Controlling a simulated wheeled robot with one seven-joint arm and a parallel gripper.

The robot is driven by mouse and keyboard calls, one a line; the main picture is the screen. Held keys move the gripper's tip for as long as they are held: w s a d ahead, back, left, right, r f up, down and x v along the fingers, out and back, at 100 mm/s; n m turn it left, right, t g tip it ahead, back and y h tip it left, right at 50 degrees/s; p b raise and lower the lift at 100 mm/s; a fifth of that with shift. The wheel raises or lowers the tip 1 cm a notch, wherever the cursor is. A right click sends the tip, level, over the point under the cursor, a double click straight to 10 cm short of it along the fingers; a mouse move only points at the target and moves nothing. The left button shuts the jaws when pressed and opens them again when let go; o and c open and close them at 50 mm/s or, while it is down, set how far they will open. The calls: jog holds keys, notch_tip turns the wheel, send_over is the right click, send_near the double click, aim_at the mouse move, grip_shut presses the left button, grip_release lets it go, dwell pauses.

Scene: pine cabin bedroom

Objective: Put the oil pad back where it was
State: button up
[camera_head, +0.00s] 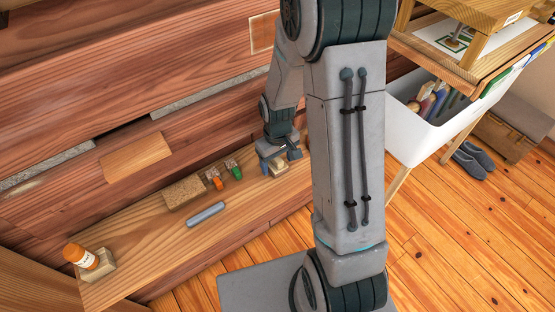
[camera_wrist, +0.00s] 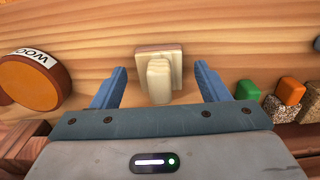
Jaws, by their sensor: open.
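A small cream block with a raised grip and a brownish edge, which looks like the oil pad (camera_wrist: 158,80), sits on the wooden shelf (camera_wrist: 225,62). My gripper (camera_wrist: 161,68) is open, with one blue finger on each side of the pad and a gap on both sides. In the head view my gripper (camera_head: 280,157) is low over the right part of the shelf, and the pad (camera_head: 278,171) shows only partly below it. The pad's underside is hidden.
An orange round container (camera_wrist: 30,82) labelled "WOO" is left in the wrist view. A white bin (camera_head: 408,137) stands right.

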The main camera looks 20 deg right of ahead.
aim_at(278, 159)
notch_tip(278, 159, up, 12)
jog(key=s+r+m+t, duration=0.3)
jog(key=s+r, duration=0.6)
jog(key=s, duration=0.4)
jog(key=shift+s+r+m, duration=0.25)
jog(key=shift+s+m, duration=0.15)
